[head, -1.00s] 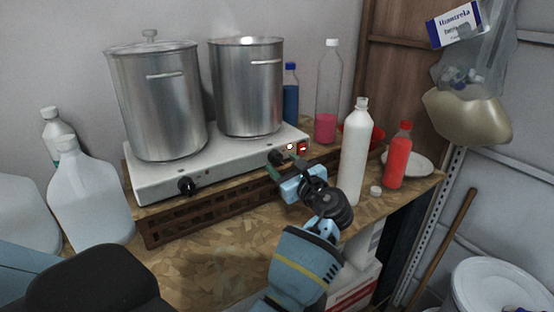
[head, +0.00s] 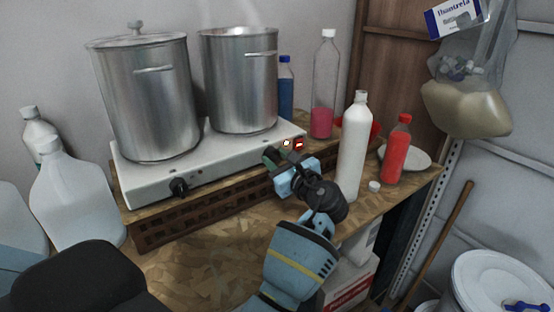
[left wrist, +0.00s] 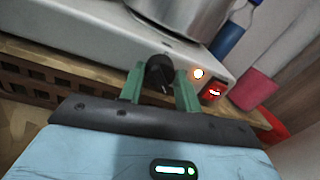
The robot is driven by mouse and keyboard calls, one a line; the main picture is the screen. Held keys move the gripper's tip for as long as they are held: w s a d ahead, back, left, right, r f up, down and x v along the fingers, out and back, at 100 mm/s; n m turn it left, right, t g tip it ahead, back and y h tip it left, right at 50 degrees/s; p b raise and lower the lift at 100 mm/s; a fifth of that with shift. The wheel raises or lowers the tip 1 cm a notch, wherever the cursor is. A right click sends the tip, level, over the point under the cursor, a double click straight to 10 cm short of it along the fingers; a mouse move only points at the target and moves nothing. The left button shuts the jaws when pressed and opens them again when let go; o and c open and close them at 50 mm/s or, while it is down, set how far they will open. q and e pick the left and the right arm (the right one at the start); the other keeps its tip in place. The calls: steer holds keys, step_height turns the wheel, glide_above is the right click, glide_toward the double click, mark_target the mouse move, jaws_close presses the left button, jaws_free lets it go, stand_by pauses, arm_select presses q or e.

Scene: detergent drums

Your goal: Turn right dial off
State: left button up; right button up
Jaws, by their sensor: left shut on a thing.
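A white two-burner hot plate (head: 150,190) stands on the bench with a left dial (head: 178,187) and a right dial on its front. The right dial (left wrist: 159,72) is black and sits between the green fingers of my left gripper (head: 272,158) in the left wrist view. The left gripper (left wrist: 159,84) is shut on this dial. The fingers partly hide it in the head view, and I cannot read its setting. A round light (left wrist: 198,73) glows beside it, next to a lit red switch (left wrist: 213,90). My right gripper is not in view.
Two steel pots (head: 148,100) (head: 238,85) stand on the hot plate, the right one steaming. A white bottle (head: 352,150) stands close to the right of my left gripper. A red bottle (head: 396,150) and clear bottle (head: 325,85) are nearby. Bare bench lies in front.

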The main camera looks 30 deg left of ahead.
arm_select(q)
steer(key=c, duration=0.3)
steer(key=shift+c, duration=0.2)
